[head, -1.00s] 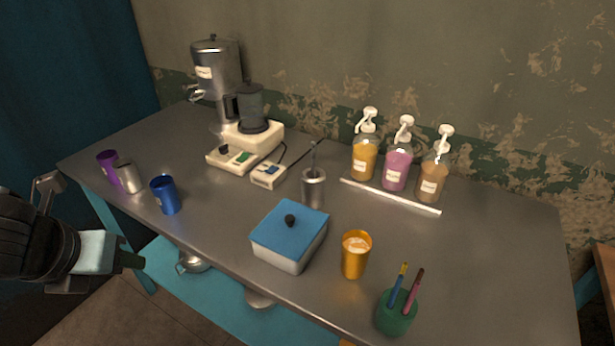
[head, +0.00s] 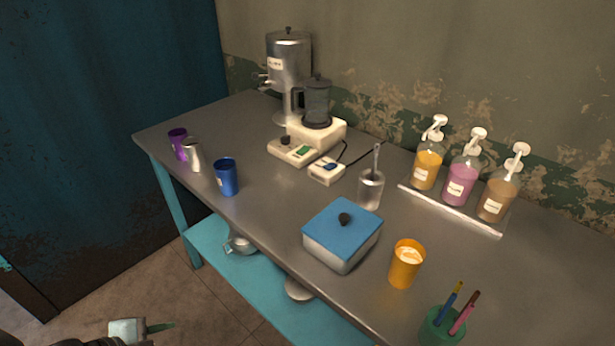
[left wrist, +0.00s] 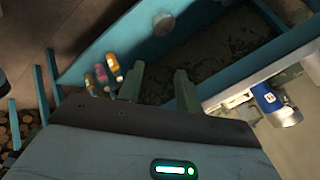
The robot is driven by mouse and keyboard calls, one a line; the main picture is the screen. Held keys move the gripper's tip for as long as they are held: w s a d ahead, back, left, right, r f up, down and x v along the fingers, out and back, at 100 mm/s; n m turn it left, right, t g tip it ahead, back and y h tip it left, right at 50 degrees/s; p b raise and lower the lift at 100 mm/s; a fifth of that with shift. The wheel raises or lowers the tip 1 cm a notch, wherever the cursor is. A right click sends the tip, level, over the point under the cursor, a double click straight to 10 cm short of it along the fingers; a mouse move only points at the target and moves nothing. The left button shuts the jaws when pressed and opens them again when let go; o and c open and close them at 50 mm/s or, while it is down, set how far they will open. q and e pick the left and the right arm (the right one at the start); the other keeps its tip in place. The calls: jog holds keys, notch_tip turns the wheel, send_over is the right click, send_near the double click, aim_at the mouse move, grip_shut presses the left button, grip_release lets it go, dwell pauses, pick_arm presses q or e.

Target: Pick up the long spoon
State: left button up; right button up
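My left gripper (head: 160,327) is at the bottom left of the head view, off the table's front edge and far from the spoon. In the left wrist view its two green fingers (left wrist: 157,80) are apart with nothing between them. My right gripper is not in view.
A blue-lidded box (head: 342,232) and an orange cup (head: 406,264) stand in front of the metal cup. A white blender (head: 318,132) is behind left, pump bottles (head: 461,182) behind right. A blue cup (head: 227,177) stands left. A green pen holder (head: 440,327) is front right.

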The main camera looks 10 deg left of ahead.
pick_arm(q)
jog(key=s+d+f+n, duration=1.2)
jog(key=s+d+f, duration=0.1)
jog(key=s+d, duration=0.3)
jog(key=shift+s+n+g+y, duration=0.3)
jog(key=shift+s+n+y, duration=0.1)
